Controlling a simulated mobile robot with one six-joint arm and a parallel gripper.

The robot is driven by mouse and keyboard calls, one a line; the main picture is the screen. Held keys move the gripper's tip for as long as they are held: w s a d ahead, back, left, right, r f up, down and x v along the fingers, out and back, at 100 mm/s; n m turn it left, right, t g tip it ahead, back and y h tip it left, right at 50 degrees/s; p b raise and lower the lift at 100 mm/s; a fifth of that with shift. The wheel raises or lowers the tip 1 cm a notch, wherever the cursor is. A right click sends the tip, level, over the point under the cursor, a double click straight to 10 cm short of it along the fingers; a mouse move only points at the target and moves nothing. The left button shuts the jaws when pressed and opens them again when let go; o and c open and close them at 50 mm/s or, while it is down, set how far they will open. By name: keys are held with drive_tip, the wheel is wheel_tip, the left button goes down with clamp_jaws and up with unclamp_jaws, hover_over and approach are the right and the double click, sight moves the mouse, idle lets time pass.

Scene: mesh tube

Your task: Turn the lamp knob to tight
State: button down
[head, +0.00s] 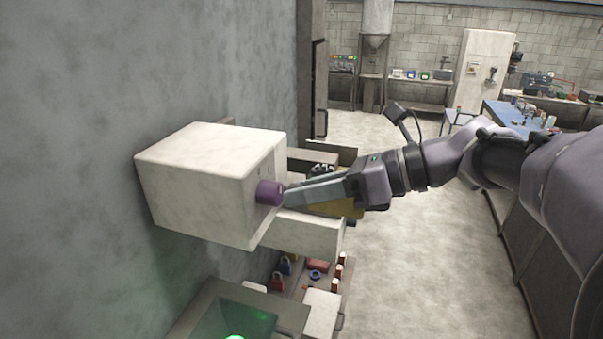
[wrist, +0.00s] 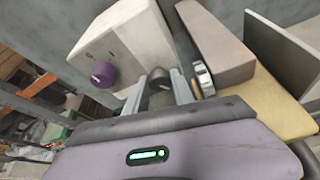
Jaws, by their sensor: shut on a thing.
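A white box (head: 205,180) is fixed to the grey wall. A purple knob (head: 269,193) sticks out of its front face; in the wrist view the purple knob (wrist: 103,74) has a pale mark on it. A second, dark knob (wrist: 160,78) sits to its right in the wrist view. My gripper (wrist: 161,90) is shut on the dark knob, one finger on each side. In the head view my gripper (head: 288,194) reaches the box face from the right, and the dark knob is hidden there. I cannot tell which knob is the lamp's.
A yellow surface (wrist: 262,118) and a grey block (wrist: 215,45) lie close to the right of my gripper in the wrist view. Below the box are shelves with padlocks (head: 279,280) and a tray with a green glow (head: 232,318). The floor (head: 415,250) to the right is clear.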

drive_tip(key=c, duration=1.1)
unclamp_jaws()
drive_tip(key=shift+o, duration=0.2)
